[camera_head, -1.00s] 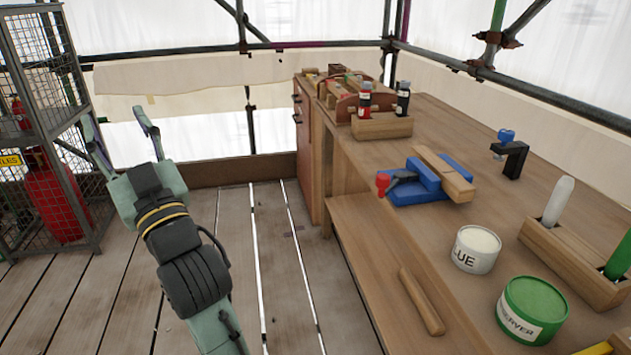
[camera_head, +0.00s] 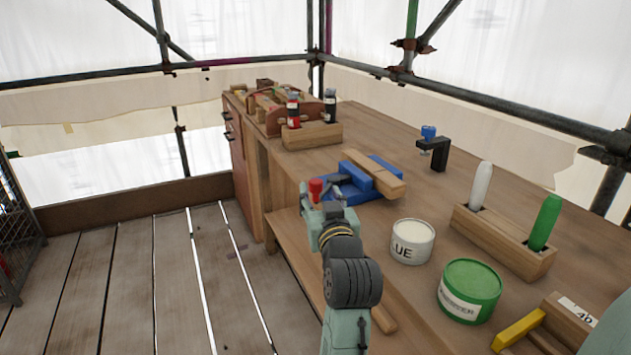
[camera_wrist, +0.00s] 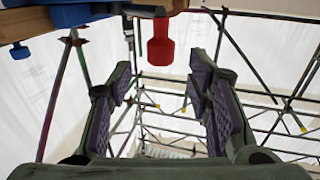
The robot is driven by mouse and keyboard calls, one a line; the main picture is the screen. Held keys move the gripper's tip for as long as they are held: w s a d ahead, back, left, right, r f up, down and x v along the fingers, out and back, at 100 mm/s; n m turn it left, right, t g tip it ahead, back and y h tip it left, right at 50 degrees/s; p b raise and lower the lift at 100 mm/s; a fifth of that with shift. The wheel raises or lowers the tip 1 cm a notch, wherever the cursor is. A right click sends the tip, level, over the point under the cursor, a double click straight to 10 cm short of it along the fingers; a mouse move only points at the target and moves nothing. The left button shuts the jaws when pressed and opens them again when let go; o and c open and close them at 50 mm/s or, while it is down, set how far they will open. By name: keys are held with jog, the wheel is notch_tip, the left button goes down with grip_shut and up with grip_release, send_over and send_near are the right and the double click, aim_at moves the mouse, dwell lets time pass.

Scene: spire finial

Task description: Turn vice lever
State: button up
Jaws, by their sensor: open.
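The blue vice (camera_head: 348,181) sits on the workbench and has a wooden block (camera_head: 374,174) in its jaws. Its lever has a red knob (camera_head: 315,188) at the near-left end, over the bench's front edge. My gripper (camera_head: 322,198) is at the knob in the head view, partly hiding the lever. In the wrist view the red knob (camera_wrist: 161,45) hangs at the top, between the lines of my open fingers (camera_wrist: 163,95) but beyond their tips. The fingers are apart and empty. Touch between knob and gripper does not show.
A glue tin (camera_head: 411,243) and a green tin (camera_head: 469,292) stand right of my arm. A black clamp (camera_head: 438,153) is at the bench's far edge. A wooden holder (camera_head: 505,240) carries white and green sticks.

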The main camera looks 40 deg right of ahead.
aim_at(317, 187)
jog(key=p+x, duration=0.1)
jog(key=x, duration=0.5)
jog(key=shift+c, duration=0.2)
jog(key=shift+a, duration=0.1)
grip_shut()
dwell(0.5)
